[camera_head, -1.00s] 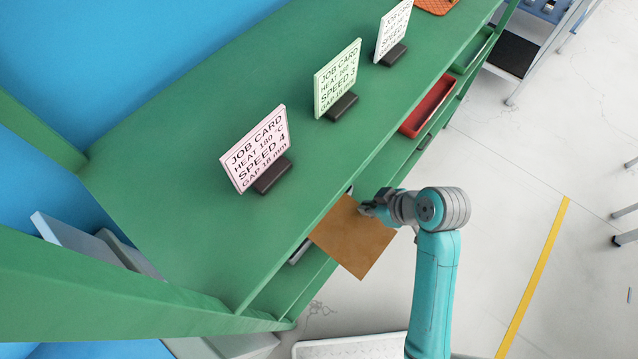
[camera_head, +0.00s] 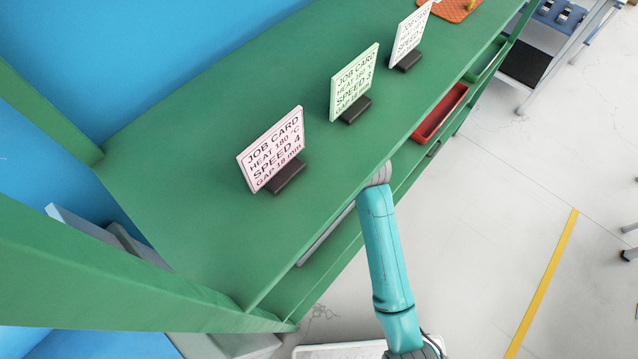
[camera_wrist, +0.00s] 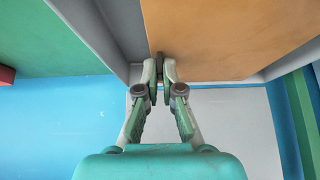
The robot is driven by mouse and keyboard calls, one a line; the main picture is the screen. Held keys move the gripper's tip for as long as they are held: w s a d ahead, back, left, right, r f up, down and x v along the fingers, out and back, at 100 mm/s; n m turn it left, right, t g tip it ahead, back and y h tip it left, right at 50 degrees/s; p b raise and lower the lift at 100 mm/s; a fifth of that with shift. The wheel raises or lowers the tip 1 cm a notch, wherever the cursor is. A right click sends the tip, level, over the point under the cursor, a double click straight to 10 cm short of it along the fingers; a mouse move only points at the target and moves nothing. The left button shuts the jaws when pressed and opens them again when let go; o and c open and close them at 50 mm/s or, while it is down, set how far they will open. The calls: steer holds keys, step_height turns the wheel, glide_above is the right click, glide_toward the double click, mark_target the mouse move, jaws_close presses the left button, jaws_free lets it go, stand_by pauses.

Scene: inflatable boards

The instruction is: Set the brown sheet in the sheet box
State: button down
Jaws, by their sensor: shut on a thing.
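In the wrist view, my gripper (camera_wrist: 160,72) is shut on the near edge of the flat brown sheet (camera_wrist: 225,40). Grey walls (camera_wrist: 92,32), which look like the sheet box, stand just left of the sheet, and a grey surface (camera_wrist: 240,118) lies below its near edge. I cannot tell whether the sheet is inside the walls or above them. In the head view, my gripper and the sheet are hidden under the green bench top. A grey edge (camera_head: 325,238) shows at the shelf front, beside my arm.
The green bench top (camera_head: 215,215) overhangs the lower shelf. Several job cards stand on it, including a pink one (camera_head: 272,150) and a green one (camera_head: 354,82). A red tray (camera_head: 440,112) sits farther along the shelf. The floor (camera_head: 490,230) at right is open.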

step_height(320, 180, down, 4)
steer(key=shift+r, duration=0.25)
steer(key=shift+w+a+f, duration=0.1)
steer(key=shift+w+f, duration=0.05)
steer(key=shift+f, duration=0.15)
steer(key=shift+f, duration=0.1)
steer(key=c, duration=1.3)
jaws_free()
steer(key=v, duration=1.2)
